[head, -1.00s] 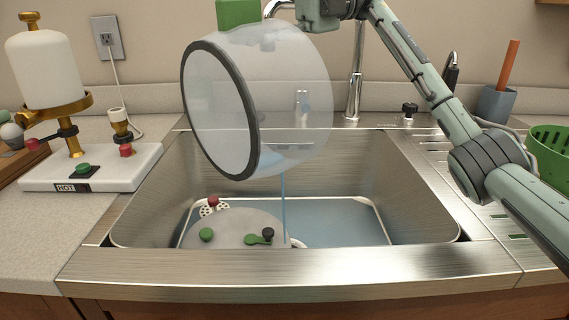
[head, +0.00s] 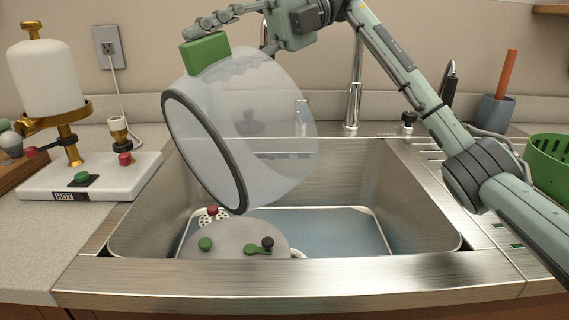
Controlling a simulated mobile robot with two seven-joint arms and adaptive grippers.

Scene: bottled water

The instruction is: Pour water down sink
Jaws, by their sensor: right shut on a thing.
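A large clear container (head: 265,115) with a dark ring (head: 205,165) hangs tilted over the sink (head: 375,185), its ringed end facing down and left. A green block (head: 205,52) sits on its upper left side. My right gripper (head: 225,22) is shut at the green block and holds the container up; the exact finger contact is partly hidden. I see no clear pool of water in the container. Bluish water (head: 335,230) lies in the sink's bottom. My left gripper is not in view.
A grey round lid-like piece (head: 235,236) with green and black knobs lies in the sink. A steel tap (head: 354,85) stands behind. A hot-water dispenser (head: 50,80) is on the left counter; a green basket (head: 550,165) and a blue-grey cup (head: 495,110) are right.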

